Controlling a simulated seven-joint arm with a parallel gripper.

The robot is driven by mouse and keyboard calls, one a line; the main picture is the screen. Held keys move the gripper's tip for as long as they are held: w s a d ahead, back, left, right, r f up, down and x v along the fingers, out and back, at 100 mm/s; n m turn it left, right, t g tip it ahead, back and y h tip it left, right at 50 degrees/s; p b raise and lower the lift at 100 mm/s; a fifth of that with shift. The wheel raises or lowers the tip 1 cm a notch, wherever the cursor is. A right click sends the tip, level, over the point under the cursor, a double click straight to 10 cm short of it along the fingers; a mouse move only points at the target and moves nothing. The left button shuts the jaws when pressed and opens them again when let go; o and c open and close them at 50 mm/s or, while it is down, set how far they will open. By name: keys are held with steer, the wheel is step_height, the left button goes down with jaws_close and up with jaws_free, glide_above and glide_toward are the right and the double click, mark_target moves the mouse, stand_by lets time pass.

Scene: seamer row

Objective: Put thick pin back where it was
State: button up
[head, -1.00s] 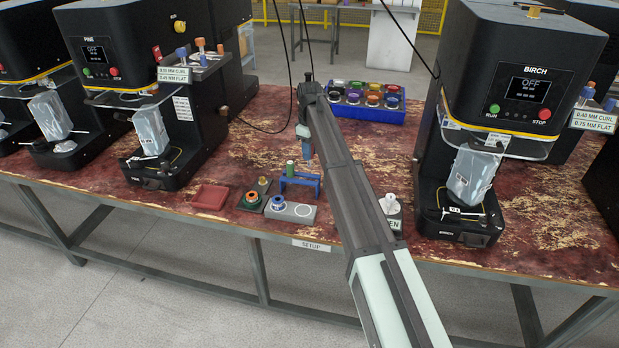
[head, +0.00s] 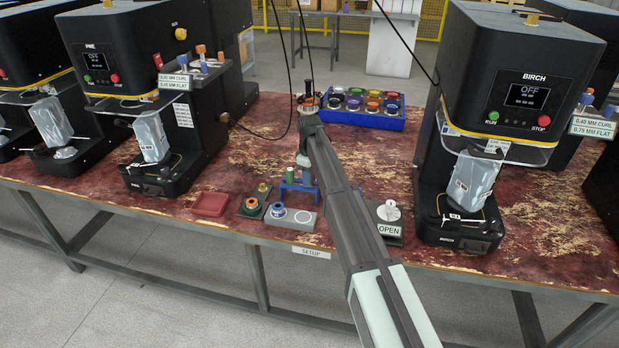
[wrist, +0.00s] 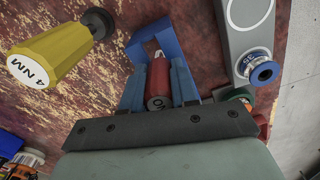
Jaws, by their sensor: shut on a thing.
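My gripper (wrist: 157,92) is shut on a red cylinder (wrist: 158,80), the pin, in the wrist view; its label is partly cut off. A blue finger lies along each side of it. The blue stand (wrist: 155,38) shows just beyond the pin. In the head view my gripper (head: 307,177) is low at the blue stand (head: 298,187), pointing down.
A grey block (head: 301,224) with a blue spool (head: 277,210) is in front; a green-and-orange spool (head: 251,205) is left of it. A red tray (head: 210,204) lies further left. A yellow tool marked 4 NM (wrist: 55,55) is near my gripper. A blue rack (head: 365,119) stands behind.

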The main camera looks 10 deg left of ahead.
steer(key=shift+f, duration=0.4)
steer(key=o, duration=1)
steer(key=shift+r, duration=0.15)
step_height(320, 180, up, 12)
steer(key=shift+r, duration=0.25)
